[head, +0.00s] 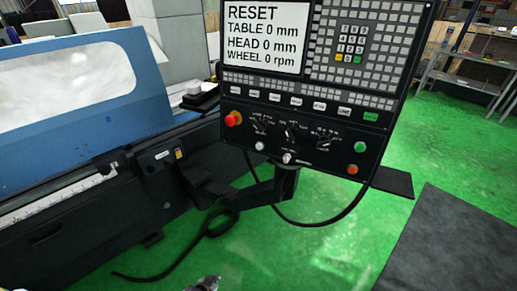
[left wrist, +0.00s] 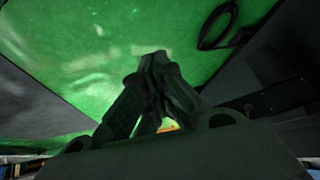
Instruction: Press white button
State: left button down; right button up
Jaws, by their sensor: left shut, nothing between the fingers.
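The control panel (head: 330,112) of the grinder stands upright in the head view, slightly tilted. The white button does not show in the left wrist view. My right gripper is not in view.
A screen (head: 265,38) reads RESET and zeros. Green (head: 360,147) and orange (head: 352,169) buttons are at the lower right of the panel. A black cable (head: 330,222) loops below it. The blue grinder cover (head: 60,150) is at left. A dark mat (head: 450,245) lies at right.

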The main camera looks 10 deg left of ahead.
pick_arm(q)
jog(key=w+d+r+n+t+h, duration=0.15)
jog(key=w+d+r+t, duration=0.3)
jog(key=w+r, duration=0.75)
jog(key=w+d+r+t+h, duration=0.25)
jog(key=w+d+r, duration=0.4)
jog(key=r, duration=0.85)
notch_tip(320, 180, up, 33)
jog(key=a+n+t+y, duration=0.1)
jog(key=n+t+y, duration=0.1)
jog(key=n+t, duration=0.9)
jog(key=shift+b, duration=0.35)
jog(key=shift+w, duration=0.15)
